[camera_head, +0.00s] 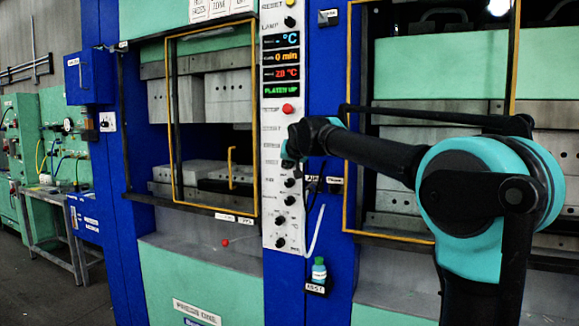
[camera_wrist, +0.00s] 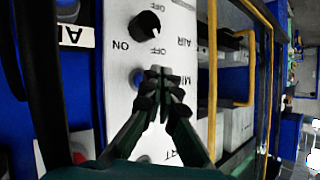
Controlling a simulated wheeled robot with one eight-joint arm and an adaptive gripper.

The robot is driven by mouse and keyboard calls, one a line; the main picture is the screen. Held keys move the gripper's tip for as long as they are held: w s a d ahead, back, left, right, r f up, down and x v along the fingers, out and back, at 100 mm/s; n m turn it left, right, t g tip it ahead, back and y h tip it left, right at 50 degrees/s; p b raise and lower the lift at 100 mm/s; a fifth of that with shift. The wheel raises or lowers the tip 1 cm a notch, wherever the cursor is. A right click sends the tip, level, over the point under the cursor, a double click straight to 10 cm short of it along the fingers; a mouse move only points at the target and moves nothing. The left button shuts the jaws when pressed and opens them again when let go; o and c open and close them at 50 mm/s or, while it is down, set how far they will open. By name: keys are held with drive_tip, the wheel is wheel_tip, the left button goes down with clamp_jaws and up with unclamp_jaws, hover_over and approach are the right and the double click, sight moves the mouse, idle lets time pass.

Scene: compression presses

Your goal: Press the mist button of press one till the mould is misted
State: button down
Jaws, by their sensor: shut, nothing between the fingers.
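Press one, named on a label (camera_head: 197,312) at its foot, stands at the left of the head view with its white control panel (camera_head: 272,215). I cannot tell whether the tips touch the panel. In the head view my arm hides the button and gripper tips. Grey mould blocks (camera_head: 190,175) lie inside the press.
A black AIR knob (camera_wrist: 228,40) is close to my fingertips in the wrist view. A yellow-framed guard (camera_head: 173,120) edges the press opening. A red button (camera_head: 288,109) and several knobs share the panel. A small bottle (camera_head: 319,268) stands on a ledge at the blue column.

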drive_tip(key=shift+w+d, duration=0.15)
drive_tip(key=shift+w, duration=0.2)
drive_tip(key=shift+w+d, duration=0.15)
drive_tip(key=shift+w, duration=0.3)
idle(0.8)
drive_tip(key=shift+s, duration=0.1)
drive_tip(key=shift+s+a, duration=0.3)
drive_tip(key=shift+s, duration=0.45)
drive_tip(key=s, duration=0.1)
drive_tip(key=s+a, duration=0.1)
drive_tip(key=s, duration=0.2)
drive_tip(key=shift+s+a, duration=0.35)
drive_tip(key=shift+s, duration=0.05)
idle(0.7)
